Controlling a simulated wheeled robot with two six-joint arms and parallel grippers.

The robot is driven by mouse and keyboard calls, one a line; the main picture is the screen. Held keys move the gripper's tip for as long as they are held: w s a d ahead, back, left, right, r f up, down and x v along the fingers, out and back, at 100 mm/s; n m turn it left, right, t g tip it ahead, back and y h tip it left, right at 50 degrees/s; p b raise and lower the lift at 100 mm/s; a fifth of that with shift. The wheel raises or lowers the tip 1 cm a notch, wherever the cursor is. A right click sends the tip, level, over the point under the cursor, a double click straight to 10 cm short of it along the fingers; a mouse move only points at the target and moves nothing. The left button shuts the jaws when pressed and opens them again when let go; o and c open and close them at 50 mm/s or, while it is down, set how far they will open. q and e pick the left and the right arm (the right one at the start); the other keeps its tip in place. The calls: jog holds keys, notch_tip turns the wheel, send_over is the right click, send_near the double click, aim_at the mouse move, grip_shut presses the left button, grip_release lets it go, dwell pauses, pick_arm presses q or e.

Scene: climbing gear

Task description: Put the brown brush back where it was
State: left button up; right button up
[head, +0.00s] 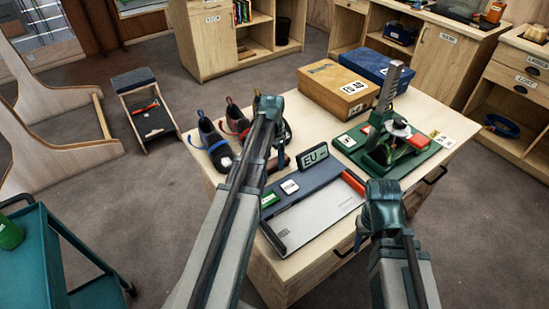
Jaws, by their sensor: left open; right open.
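I cannot make out the brown brush for certain. A small brown item (280,163) on the table (240,185) is partly hidden by my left arm and may be it. My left gripper (268,103) is over the table's left part, by the climbing shoes, and looks empty. My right gripper (383,188) is over the front right of the table, right of the grey measuring board (310,222), and looks empty. The fingertips of both are small and hard to see.
Climbing shoes (213,145) stand at the table's left. A brown box (335,88) and a blue box (378,68) are at the back. A green device with a tall upright (388,95) stands at the right. A teal cart (60,260) is at lower left.

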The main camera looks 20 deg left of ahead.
aim_at(274, 162)
pick_arm(q)
notch_tip(274, 162, up, 10)
jog(key=p, duration=0.9)
jog(key=shift+s, duration=0.15)
jog(key=s+d+n, duration=0.1)
jog(key=s+d, duration=0.8)
jog(key=d, duration=0.3)
jog(key=s+d+n+y, duration=0.1)
jog(key=s+d, duration=0.9)
jog(key=d, duration=0.2)
jog(key=shift+s+d, duration=0.3)
